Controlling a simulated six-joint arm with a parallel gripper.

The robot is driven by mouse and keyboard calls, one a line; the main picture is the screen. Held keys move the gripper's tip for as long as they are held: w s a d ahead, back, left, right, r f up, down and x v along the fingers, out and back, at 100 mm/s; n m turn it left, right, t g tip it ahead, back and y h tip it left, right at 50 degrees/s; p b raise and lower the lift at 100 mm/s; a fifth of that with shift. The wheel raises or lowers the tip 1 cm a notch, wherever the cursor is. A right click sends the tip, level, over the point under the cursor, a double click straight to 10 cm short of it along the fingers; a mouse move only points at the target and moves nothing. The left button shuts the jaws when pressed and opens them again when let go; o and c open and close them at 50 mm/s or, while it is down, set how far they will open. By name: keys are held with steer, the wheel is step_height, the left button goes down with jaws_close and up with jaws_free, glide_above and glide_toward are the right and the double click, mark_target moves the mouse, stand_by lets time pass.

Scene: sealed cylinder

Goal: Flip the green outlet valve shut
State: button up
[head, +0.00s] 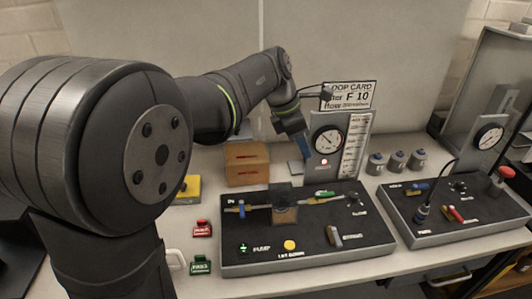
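The green outlet valve handle (323,195) sits on the dark top of the middle panel (315,246), right of a dark, see-through cylinder block (283,196). The handle looks roughly in line with the pale pipe beside it, tilted slightly. A blue valve handle (242,208) stands on the left of the cylinder, across its pipe. My gripper (305,146) hangs above and behind the panel, pointing down, left of the dial gauge and apart from the green handle. Its fingers are small and dark here, so I cannot tell whether it is open or shut.
A gauge stand (326,141) with a card (349,95) rises behind the panel. A brown box (247,164) stands behind left. A green pump button (243,248) and yellow button (290,245) lie at the panel's front. A second panel (452,215) is at right.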

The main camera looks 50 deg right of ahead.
steer(key=shift+s+d+f, duration=0.1)
steer(key=shift+f, duration=0.05)
steer(key=c, duration=0.3)
steer(key=shift+s+d+f+m, duration=0.1)
steer(key=shift+s+f+m, duration=0.15)
steer(key=shift+m, duration=0.35)
jaws_close()
steer(key=s+d+f+m+t, duration=0.5)
steer(key=s+f+m, duration=0.1)
steer(key=m, duration=1)
steer(key=shift+s+d+f+m+t+y, duration=0.2)
steer(key=shift+s+f+m+t+y, duration=0.15)
steer(key=shift+s, duration=0.45)
